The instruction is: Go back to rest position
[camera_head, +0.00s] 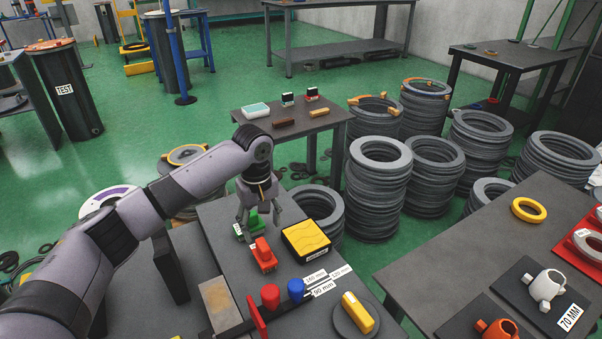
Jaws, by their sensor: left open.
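My left arm comes in from the left in the head view. My left gripper (262,224) points down and is open above the near grey table. A green part (249,222) shows close under and between its fingers; I cannot tell if they touch. A red-orange part (263,254) lies just in front of the gripper, apart from it. My right gripper is not in view.
The near grey table (222,249) holds a yellow-topped box (306,238), a red cylinder (270,296), a blue cylinder (296,289) and a yellow block (357,311). Stacks of grey rings (378,190) stand behind. A right table (440,254) bears flanged parts. Green floor lies between.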

